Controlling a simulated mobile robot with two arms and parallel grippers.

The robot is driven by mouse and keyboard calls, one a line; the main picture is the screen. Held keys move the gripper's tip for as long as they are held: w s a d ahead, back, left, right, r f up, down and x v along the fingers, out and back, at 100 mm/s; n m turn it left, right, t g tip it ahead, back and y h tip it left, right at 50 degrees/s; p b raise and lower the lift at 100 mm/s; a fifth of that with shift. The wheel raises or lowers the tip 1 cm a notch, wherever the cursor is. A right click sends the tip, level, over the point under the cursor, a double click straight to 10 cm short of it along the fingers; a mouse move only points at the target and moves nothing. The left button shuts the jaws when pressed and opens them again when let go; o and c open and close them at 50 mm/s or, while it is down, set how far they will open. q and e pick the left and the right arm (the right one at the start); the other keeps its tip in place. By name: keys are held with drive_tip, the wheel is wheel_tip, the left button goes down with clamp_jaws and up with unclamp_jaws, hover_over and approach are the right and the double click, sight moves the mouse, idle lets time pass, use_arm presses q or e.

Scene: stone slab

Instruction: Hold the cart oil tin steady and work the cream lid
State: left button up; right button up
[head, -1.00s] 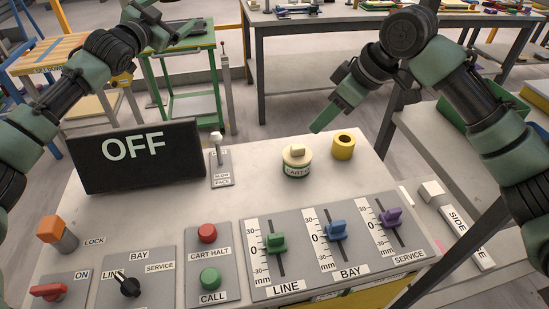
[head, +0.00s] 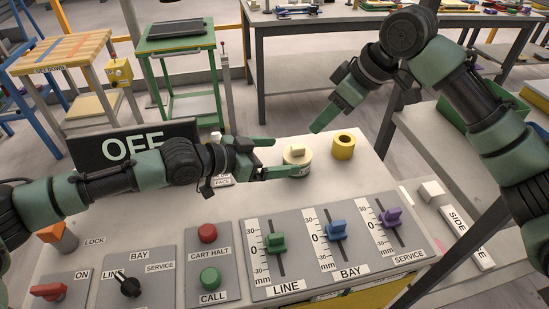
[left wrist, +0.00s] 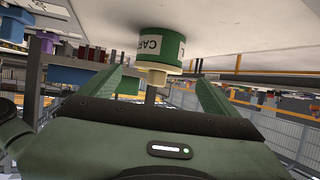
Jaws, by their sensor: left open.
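The cart oil tin (head: 294,155) stands upright on the stone slab, with its cream lid (head: 298,150) on top. In the left wrist view the tin (left wrist: 160,44) is green with a white label and appears upside down, its cream lid (left wrist: 158,68) lowest. My left gripper (head: 284,158) is open at the tin. Its lower finger hides part of the tin's front in the head view. In the left wrist view the tin shows between and just beyond the fingertips; contact is unclear. My right gripper (head: 326,118) hangs above and behind the tin, apart from it; its finger gap is not clear.
A yellow hollow cylinder (head: 343,147) stands right of the tin. The slider panels (head: 281,268), red button (head: 207,233) and green button (head: 210,278) lie in front. My left arm crosses before the OFF display (head: 92,150) and hides much of the small lever panel.

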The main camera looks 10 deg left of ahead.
sight(294, 157)
use_arm(q)
drive_tip(key=shift+s+a+f, duration=0.1)
drive_tip(key=shift+s+f, duration=0.2)
drive_tip(key=shift+w+d+f, duration=0.1)
drive_tip(key=shift+d+f, duration=0.1)
drive_tip(key=shift+x, duration=3.6)
clamp_jaws()
